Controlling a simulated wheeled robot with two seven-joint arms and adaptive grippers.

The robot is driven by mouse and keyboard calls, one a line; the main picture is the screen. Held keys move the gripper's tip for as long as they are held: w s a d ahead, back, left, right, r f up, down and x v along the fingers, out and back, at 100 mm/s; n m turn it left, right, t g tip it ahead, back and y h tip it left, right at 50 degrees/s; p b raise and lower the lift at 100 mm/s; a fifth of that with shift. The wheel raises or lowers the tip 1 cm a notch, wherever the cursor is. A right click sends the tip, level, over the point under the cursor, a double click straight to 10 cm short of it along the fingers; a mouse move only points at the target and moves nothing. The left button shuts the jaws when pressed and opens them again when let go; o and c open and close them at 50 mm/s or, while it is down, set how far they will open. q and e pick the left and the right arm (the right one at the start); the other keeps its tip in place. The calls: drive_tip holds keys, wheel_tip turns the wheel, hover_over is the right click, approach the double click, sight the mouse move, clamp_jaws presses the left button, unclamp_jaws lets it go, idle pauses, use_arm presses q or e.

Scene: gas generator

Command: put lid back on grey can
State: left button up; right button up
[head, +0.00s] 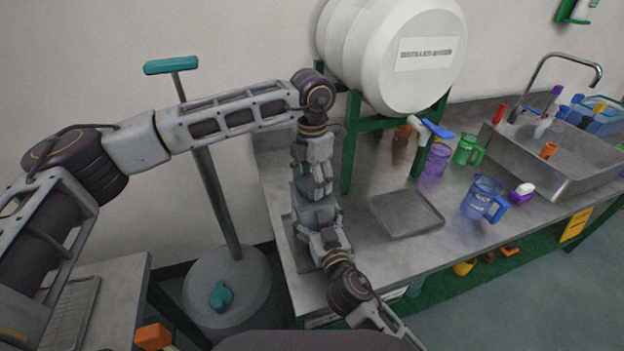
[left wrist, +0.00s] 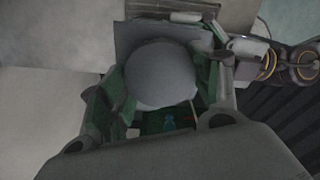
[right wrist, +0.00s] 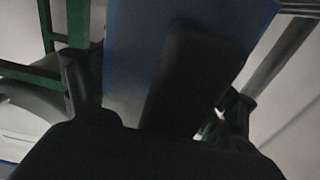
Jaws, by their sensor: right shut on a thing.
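The grey can (head: 318,214) stands on the left end of the metal counter, partly hidden by both arms. My left gripper (head: 316,188) points down over it. In the left wrist view, a round grey lid (left wrist: 160,75) lies between the spread fingers of my left gripper (left wrist: 163,95), with a square grey surface (left wrist: 126,36) behind it. I cannot tell whether the lid touches the can. My right gripper (head: 325,243) is at the can's near side. In the right wrist view it is shut on a dark handle (right wrist: 186,75) in front of a blue-grey face.
A ridged drain tray (head: 406,212) lies to the right on the counter. A blue jug (head: 481,196), a purple jug (head: 434,161) and a green jug (head: 468,150) stand beyond. A white barrel (head: 395,50) rests on a green stand behind. The sink (head: 575,160) is far right.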

use_arm(q)
drive_tip(key=c, duration=0.3)
drive_tip(key=o, duration=1.2)
drive_tip(key=shift+r, duration=0.1)
wheel_tip(320, 180, up, 12)
use_arm(e)
drive_tip(key=o, duration=1.8)
drive_tip(key=shift+o, duration=0.2)
